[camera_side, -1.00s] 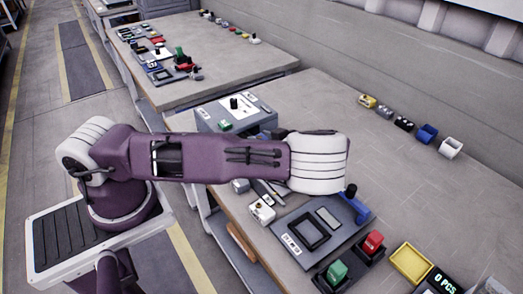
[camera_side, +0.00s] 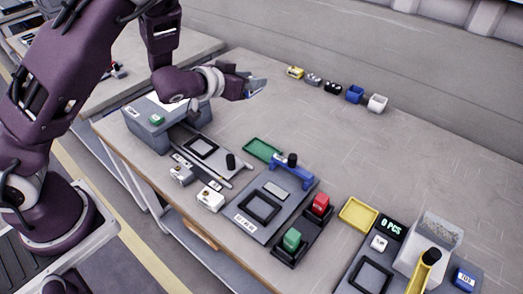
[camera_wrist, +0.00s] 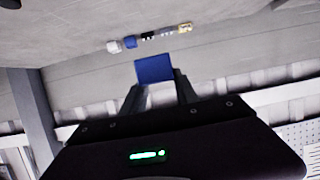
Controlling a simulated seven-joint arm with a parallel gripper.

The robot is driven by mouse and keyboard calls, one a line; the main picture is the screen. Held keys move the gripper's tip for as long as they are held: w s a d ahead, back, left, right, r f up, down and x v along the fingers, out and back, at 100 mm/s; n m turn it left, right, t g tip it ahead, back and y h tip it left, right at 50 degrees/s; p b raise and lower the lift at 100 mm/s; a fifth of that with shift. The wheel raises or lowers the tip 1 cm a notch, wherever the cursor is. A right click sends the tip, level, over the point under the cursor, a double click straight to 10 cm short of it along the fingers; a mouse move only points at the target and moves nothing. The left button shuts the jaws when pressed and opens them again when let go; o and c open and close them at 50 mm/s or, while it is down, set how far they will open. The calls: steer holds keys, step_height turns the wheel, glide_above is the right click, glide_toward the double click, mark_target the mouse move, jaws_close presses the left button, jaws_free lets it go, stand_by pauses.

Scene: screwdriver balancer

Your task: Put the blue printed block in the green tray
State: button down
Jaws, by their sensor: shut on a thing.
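My gripper (camera_side: 256,86) is raised above the bench, left of the middle in the side view, with its fingers pointing right. In the wrist view, its two fingers (camera_wrist: 160,84) are shut on a blue block (camera_wrist: 155,70) at their tips. The block shows a plain blue face there; any print on it cannot be made out. In the side view the block is too small to tell clearly. The green tray (camera_side: 262,150) is a shallow rectangle lying on the bench, below the gripper in the picture. It looks empty, and the block is apart from it.
A blue clamp-like part with a black knob (camera_side: 291,164) stands close to the green tray. A yellow tray (camera_side: 358,214), red button (camera_side: 321,204) and green button (camera_side: 291,239) are nearer. Several small items, including a white cup (camera_side: 377,103), line the back. Open bench lies between.

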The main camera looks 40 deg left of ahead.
steer(key=w+d+r+m+g+h, duration=0.2)
steer(key=w+d+r+m+h, duration=0.15)
steer(key=d+m+h, duration=0.3)
steer(key=m+g+h, duration=0.7)
steer(key=m+g, duration=0.5)
glide_above(263, 151)
step_height(263, 151, down, 13)
step_height(263, 151, down, 10)
steer(key=shift+s+f, duration=0.1)
steer(key=c, duration=0.9)
jaws_free()
